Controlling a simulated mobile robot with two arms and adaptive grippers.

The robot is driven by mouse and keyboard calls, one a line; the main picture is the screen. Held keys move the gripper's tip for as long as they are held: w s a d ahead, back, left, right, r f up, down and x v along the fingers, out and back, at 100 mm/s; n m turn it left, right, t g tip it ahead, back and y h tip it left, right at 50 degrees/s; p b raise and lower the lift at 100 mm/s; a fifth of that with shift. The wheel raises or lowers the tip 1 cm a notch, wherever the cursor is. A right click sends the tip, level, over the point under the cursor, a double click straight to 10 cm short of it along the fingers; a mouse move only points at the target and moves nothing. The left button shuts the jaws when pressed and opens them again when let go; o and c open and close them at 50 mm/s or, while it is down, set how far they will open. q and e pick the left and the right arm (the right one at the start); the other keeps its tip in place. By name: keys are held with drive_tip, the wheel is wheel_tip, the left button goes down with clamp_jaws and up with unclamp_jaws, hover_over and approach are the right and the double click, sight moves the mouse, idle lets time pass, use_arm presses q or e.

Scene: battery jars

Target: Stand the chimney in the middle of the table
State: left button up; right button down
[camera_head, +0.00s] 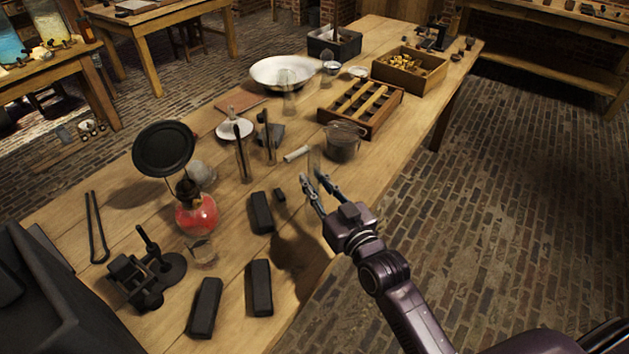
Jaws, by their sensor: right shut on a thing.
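My right gripper (312,178) reaches in from the lower right, over the table's right edge. Its fingers are shut on a clear glass piece, which looks like the chimney (315,158). The glass is faint, and its outline is hard to make out against the pot behind it. The wooden table (232,260) runs from the lower left to the upper right. An oil lamp with red liquid (197,214) stands on its left part, with a round black disc (163,148) above it. My left gripper is not in view.
Black blocks (259,288) lie near the front. A clear glass cylinder (289,98) is by the bowl. A white roll (297,153) lies near the gripper.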

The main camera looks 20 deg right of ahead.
drive_tip(key=shift+f, duration=0.1)
drive_tip(key=c, duration=1.8)
unclamp_jaws()
drive_tip(key=shift+o, duration=0.2)
drive_tip(key=shift+r, duration=0.2)
drive_tip(key=shift+s+f, duration=0.15)
drive_tip(key=shift+s, duration=0.15)
drive_tip(key=s+d+b, duration=0.1)
drive_tip(key=s+d, duration=0.1)
drive_tip(key=s, duration=0.9)
drive_tip(key=shift+s+d, duration=0.1)
